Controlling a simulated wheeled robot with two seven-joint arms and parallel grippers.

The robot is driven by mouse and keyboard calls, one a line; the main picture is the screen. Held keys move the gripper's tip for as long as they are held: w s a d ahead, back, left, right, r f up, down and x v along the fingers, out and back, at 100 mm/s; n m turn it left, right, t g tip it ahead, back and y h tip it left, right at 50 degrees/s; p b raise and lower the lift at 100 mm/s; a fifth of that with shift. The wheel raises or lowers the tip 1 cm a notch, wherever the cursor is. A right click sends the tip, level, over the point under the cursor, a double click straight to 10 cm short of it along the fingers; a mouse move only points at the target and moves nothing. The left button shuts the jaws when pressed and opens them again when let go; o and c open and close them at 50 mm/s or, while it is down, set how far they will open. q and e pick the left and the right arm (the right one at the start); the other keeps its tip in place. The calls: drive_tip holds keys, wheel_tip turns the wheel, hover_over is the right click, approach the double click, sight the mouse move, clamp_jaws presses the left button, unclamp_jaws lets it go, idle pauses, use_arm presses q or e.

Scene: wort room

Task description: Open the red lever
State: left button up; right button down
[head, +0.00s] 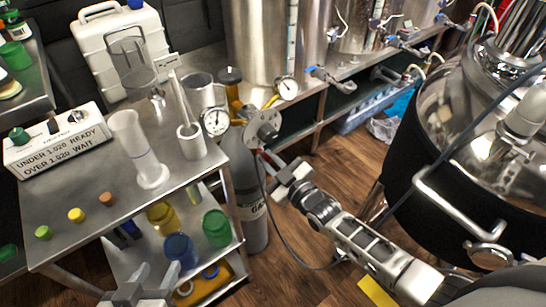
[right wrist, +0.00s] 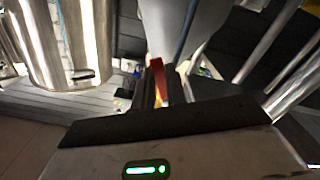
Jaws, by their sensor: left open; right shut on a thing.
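The red lever (right wrist: 157,68) shows in the right wrist view as a narrow red piece between the dark fingers of my right gripper (right wrist: 157,90). The gripper is shut on it. In the head view my right gripper (head: 274,160) is at the top of the grey gas cylinder (head: 247,190), beside its gauges. The lever cannot be made out there, as the gripper and fittings hide it. My left gripper (head: 140,288) is open and empty at the bottom edge of the head view, in front of the steel cart (head: 85,240).
The cart holds a clear measuring cylinder (head: 135,145), small coloured caps and a sign box (head: 58,140). Coloured jars stand on its lower shelf. A large steel kettle (head: 450,170) stands at the right. A dark hose hangs beside the cylinder over the wooden floor (head: 330,170).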

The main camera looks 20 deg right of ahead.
drive_tip(key=shift+s+a+f+m, duration=0.1)
drive_tip(key=shift+a+f+m, duration=0.1)
drive_tip(key=shift+m, duration=0.5)
drive_tip(key=shift+s+a+f+m, duration=0.1)
drive_tip(key=shift+a+m, duration=0.1)
drive_tip(key=shift+m, duration=0.5)
drive_tip(key=c, duration=1.4)
unclamp_jaws()
drive_tip(key=shift+c, duration=0.2)
drive_tip(key=shift+r, duration=0.1)
use_arm(q)
drive_tip(key=shift+s+r+p, duration=0.1)
drive_tip(key=shift+r+p, duration=0.15)
drive_tip(key=shift+p, duration=0.6)
use_arm(e)
drive_tip(key=v, duration=1.6)
use_arm(q)
drive_tip(key=shift+r, duration=0.15)
